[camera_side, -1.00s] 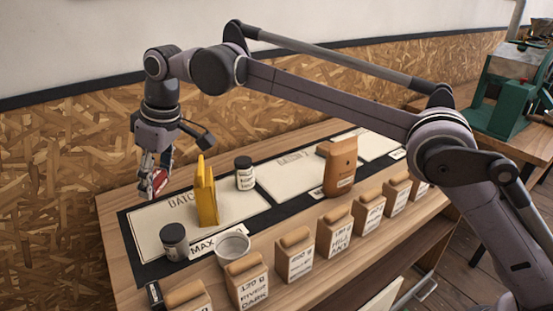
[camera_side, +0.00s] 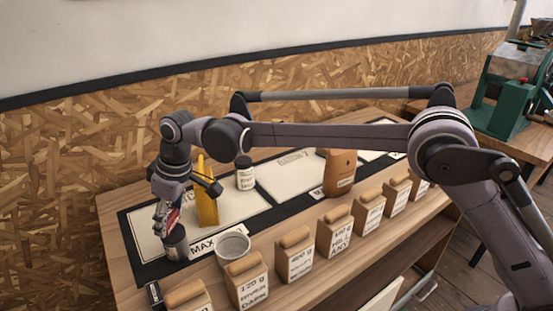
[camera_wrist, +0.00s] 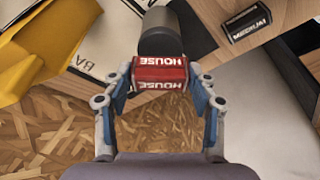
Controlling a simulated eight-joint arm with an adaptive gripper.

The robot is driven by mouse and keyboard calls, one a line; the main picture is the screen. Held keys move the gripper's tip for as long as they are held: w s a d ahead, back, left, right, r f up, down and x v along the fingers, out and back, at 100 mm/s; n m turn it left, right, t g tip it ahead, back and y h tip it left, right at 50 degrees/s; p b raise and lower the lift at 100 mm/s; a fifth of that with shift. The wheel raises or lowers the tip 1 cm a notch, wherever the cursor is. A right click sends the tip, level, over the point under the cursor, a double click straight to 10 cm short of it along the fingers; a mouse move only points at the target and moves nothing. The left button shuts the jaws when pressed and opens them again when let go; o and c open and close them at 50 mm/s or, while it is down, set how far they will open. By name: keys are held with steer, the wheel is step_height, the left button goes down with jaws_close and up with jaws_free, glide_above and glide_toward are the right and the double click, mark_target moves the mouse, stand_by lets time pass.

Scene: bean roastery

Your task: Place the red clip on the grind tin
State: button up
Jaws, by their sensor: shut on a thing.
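My gripper (camera_side: 166,222) is shut on the red clip (camera_side: 173,220), which has white HOUSE lettering in the wrist view (camera_wrist: 160,73). The clip is between the two fingertips (camera_wrist: 161,78). A dark round tin (camera_side: 177,246) stands on the front left of the board, just below the clip; it also shows right beyond the clip in the wrist view (camera_wrist: 172,32). I cannot tell whether clip and tin touch. No label I can read says which is the grind tin.
A yellow upright piece (camera_side: 207,200) stands just right of my gripper. A small bowl (camera_side: 233,246) sits right of the near tin. A black labelled block (camera_side: 154,294) lies at the front left. Several tan bags line the front edge; a brown pouch (camera_side: 340,172) stands behind them.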

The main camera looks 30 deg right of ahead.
steer(key=shift+f, duration=0.75)
steer(key=shift+f, duration=0.1)
steer(key=o, duration=0.8)
